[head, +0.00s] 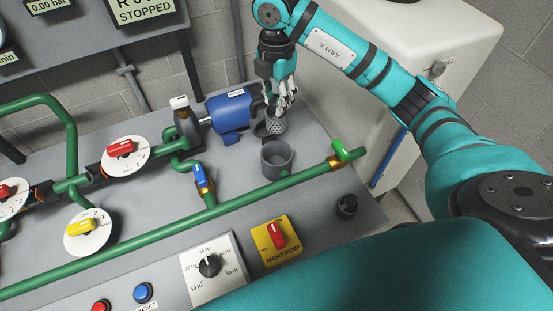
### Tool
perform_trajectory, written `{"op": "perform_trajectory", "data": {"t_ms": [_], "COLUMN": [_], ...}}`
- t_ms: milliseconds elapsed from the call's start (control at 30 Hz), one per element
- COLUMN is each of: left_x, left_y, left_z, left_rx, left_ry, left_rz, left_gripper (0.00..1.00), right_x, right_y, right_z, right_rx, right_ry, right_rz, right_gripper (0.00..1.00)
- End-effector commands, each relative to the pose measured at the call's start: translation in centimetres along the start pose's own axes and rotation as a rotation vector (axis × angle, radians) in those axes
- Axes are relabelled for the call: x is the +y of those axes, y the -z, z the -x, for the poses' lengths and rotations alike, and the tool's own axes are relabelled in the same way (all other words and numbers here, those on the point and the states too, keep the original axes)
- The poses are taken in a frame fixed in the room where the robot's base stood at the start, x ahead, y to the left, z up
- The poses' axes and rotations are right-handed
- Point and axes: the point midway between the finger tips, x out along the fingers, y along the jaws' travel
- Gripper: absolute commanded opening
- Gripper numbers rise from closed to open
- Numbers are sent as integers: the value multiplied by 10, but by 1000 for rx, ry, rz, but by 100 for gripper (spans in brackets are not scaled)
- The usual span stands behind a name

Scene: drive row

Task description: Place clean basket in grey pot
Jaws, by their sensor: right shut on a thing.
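My right gripper (284,97) points down over the back right of the grey panel. It is shut on the basket (276,122), a small grey perforated cup. The basket hangs behind the grey pot (277,160), close to the blue motor's right end. The grey pot is an open round cup standing on the panel between the motor and the green pipe. In the picture the basket is above the pot's rim and apart from it. A dark round part shows just left of the basket. My left gripper is out of view.
A blue motor (230,112) stands left of the basket. A green pipe (250,199) with a green-handled valve (347,150) runs in front of the pot. A black knob (347,205) is at the right front. A white tank (400,50) stands behind my right arm.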

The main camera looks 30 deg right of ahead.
Motion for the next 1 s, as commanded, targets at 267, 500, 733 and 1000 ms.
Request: {"op": "perform_trajectory", "data": {"t_ms": [267,500,733,1000], "left_x": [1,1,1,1], "left_y": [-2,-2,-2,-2], "left_z": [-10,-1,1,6], "left_rx": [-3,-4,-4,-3], "left_ry": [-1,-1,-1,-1], "left_rz": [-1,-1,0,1], "left_gripper": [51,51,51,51], "right_x": [-1,-1,0,0], "right_y": [2,0,0,1], "right_z": [-69,-120,-140,-174], "right_rx": [7,1,1,1], "right_ry": [7,5,2,2], "right_rz": [-10,-8,-7,-7], "right_gripper": [0,0,0,0]}}
